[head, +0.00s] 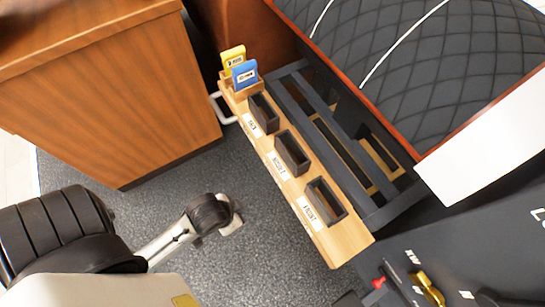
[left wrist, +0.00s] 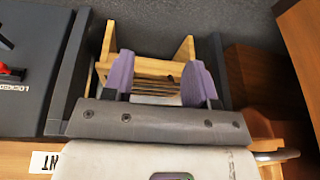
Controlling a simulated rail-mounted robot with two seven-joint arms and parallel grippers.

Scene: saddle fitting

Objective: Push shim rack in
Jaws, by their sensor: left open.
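The shim rack (head: 335,237) is a long pale wooden strip with dark box slots and white labels, standing out from the frame beneath the quilted black saddle. A yellow shim (head: 233,58) and a blue shim (head: 245,75) stand upright at its far end, near a white handle (head: 217,108). The slots I can see into look empty. In the left wrist view my left gripper (left wrist: 156,58) is open, its purple fingers apart with nothing held. A pale wooden frame (left wrist: 104,52) shows beyond them; I cannot tell whether they touch it. My right gripper is not in view.
A wooden cabinet (head: 120,95) stands left of the rack, with grey speckled floor (head: 270,245) between. A dark panel with a red knob (head: 379,282) and a brass fitting (head: 428,288) lies at lower right. Dark rails (head: 345,150) run beside the rack.

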